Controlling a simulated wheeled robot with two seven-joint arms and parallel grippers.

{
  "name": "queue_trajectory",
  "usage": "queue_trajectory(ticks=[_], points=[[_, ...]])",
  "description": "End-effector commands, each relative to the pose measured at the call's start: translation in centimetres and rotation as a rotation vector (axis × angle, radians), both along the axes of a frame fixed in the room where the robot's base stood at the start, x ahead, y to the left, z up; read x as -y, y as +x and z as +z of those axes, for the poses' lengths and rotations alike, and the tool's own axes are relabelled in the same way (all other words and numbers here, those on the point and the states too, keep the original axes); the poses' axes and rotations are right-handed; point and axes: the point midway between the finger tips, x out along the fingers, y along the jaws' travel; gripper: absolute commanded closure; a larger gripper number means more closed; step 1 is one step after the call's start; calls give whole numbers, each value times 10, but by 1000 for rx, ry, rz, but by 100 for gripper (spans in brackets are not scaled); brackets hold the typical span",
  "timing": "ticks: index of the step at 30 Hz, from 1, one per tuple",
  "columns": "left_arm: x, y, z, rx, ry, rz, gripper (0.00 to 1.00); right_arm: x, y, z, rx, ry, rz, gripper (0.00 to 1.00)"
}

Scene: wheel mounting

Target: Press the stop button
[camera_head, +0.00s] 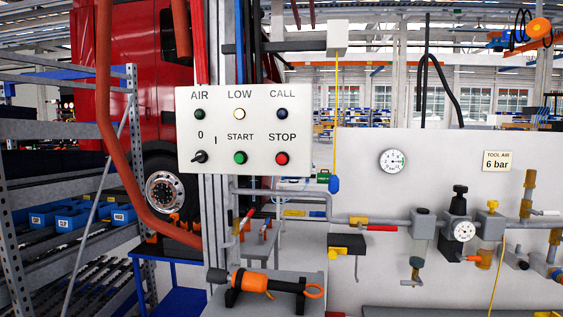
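A white control panel (220,140) is mounted on a grey post in the middle left of the head view. The red stop button (282,158) is at its lower right, under the word STOP. Neither of my grippers shows in this view.
An orange and black tool (265,282) rests on a stand below the panel. A grey wall with gauges, pipes and valves (461,231) fills the right. A shelf rack with blue bins (72,219) and a red truck (125,70) are at left. Nothing covers the panel's front.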

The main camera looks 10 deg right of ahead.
Motion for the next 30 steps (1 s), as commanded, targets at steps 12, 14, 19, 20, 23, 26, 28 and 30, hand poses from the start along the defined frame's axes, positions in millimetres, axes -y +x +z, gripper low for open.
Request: queue_trajectory(ticks=[12,14,19,20,23,26,28,30], points=[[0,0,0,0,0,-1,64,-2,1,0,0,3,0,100],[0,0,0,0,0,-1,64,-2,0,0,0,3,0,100],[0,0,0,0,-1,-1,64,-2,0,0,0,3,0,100],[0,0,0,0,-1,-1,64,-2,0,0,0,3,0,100],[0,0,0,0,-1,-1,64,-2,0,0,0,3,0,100],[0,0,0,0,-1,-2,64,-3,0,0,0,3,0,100],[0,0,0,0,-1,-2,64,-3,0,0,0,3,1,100],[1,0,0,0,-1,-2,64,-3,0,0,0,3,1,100]])
